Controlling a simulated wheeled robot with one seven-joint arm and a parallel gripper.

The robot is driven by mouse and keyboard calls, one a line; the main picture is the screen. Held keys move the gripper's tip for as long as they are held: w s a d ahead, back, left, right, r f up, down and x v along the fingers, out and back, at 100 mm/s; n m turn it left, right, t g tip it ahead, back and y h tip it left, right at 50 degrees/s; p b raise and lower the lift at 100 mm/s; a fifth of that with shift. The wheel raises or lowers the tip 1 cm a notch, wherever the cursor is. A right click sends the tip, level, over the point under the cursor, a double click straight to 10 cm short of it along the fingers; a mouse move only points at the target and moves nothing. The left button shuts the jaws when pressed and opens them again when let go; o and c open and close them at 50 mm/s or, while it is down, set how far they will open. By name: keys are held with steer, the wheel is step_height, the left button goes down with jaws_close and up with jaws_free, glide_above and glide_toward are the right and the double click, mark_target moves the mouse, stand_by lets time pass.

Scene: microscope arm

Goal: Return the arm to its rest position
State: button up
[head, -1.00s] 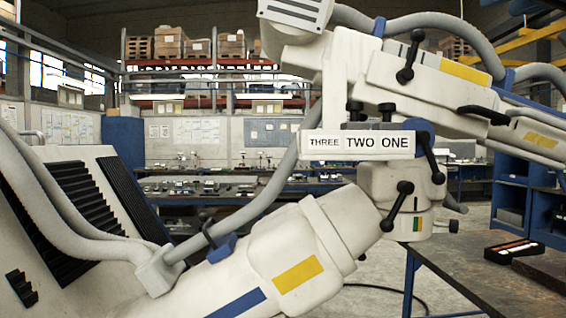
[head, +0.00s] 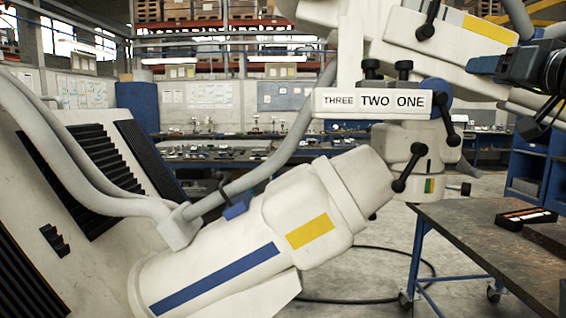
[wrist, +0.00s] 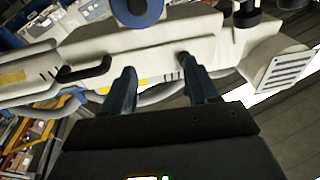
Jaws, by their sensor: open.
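The white microscope arm fills the head view. Its lower segment (head: 265,235) rises from a sloped base at left to a jointed head (head: 408,152) with black levers. Its upper segment (head: 395,50) slopes down to the right, with a black lever (head: 428,22) and a yellow stripe. A sign reading THREE TWO ONE (head: 375,103) hangs between them. My gripper (head: 470,65) is at the right, beside or in front of the upper segment. In the wrist view, its open fingers (wrist: 157,66) point at a white segment (wrist: 150,50) carrying a black handle (wrist: 88,70); contact is unclear.
A dark-topped workbench (head: 485,240) with a small black tray (head: 526,217) stands at lower right. Grey hoses (head: 85,185) run over the sloped base. Benches and shelves are at the back. Open floor lies beneath the head.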

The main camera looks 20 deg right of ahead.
steer(key=w+a+f+m+g, duration=0.1)
steer(key=a+f, duration=0.2)
steer(key=f, duration=0.7)
steer(key=a+f, duration=0.3)
steer(key=f, duration=0.8)
steer(key=s+a+f+g, duration=0.1)
steer(key=s+a+f, duration=0.35)
steer(key=f, duration=0.45)
steer(key=s+a+f, duration=0.4)
steer(key=a+f, duration=0.1)
steer(key=f, duration=0.4)
steer(key=s+a+f+n+g+y, duration=0.1)
steer(key=s+a+f, duration=0.35)
steer(key=s, duration=0.35)
steer(key=s+a+f+n+y, duration=0.1)
steer(key=s+a+f, duration=0.35)
steer(key=s, duration=0.35)
steer(key=s+a+n+y, duration=0.1)
steer(key=s+a, duration=0.1)
steer(key=s, duration=0.6)
steer(key=s+a+n+g, duration=0.1)
steer(key=s+a+n, duration=0.1)
steer(key=s, duration=0.7)
steer(key=shift+s+a+r+n+y, duration=0.2)
steer(key=shift+a+r+n+y, duration=0.15)
steer(key=shift+r+y, duration=0.1)
